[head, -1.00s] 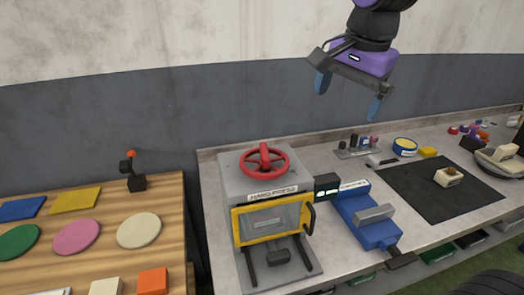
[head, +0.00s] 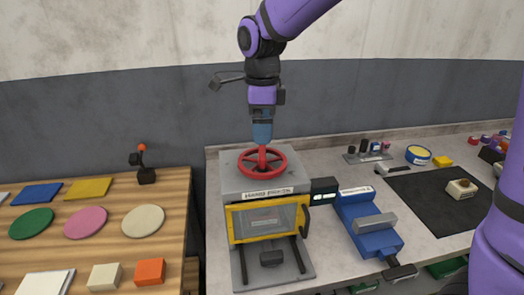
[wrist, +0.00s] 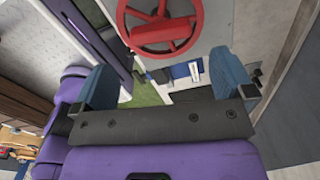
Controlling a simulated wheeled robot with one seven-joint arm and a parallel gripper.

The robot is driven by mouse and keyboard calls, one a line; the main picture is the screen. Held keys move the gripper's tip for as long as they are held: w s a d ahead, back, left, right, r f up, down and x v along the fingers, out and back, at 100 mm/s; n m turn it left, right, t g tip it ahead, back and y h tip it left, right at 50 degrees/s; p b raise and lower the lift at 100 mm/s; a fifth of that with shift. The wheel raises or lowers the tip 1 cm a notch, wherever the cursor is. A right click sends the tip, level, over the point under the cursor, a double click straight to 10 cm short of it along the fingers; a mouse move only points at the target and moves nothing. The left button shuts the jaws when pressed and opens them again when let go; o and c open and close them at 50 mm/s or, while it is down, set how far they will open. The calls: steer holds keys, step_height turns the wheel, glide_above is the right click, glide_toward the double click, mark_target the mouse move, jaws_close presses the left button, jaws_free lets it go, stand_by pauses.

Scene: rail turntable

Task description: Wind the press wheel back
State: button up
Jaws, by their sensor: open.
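The red press wheel (head: 262,163) lies flat on top of the grey hand press (head: 234,184), with an upright red post at its middle. My gripper (head: 262,138) points down just above the wheel's centre in the head view, seen edge-on so its two fingers overlap. In the wrist view the wheel (wrist: 160,22) shows beyond the fingertips at the top of the picture. My gripper (wrist: 160,78) is open there, its blue fingers wide apart with nothing between them. I cannot tell whether the fingers touch the post.
The press has a yellow-framed window (head: 268,219) with a dark handle. A blue vise (head: 368,223) stands to its right, beside a black mat (head: 437,200). A wooden table (head: 100,245) with coloured discs is at left. The wall is close behind.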

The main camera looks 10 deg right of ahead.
mark_target(262, 149)
step_height(262, 149, down, 7)
steer(key=shift+f, duration=0.2)
stand_by(0.3)
steer(key=c, duration=0.7)
steer(key=shift+c, duration=0.2)
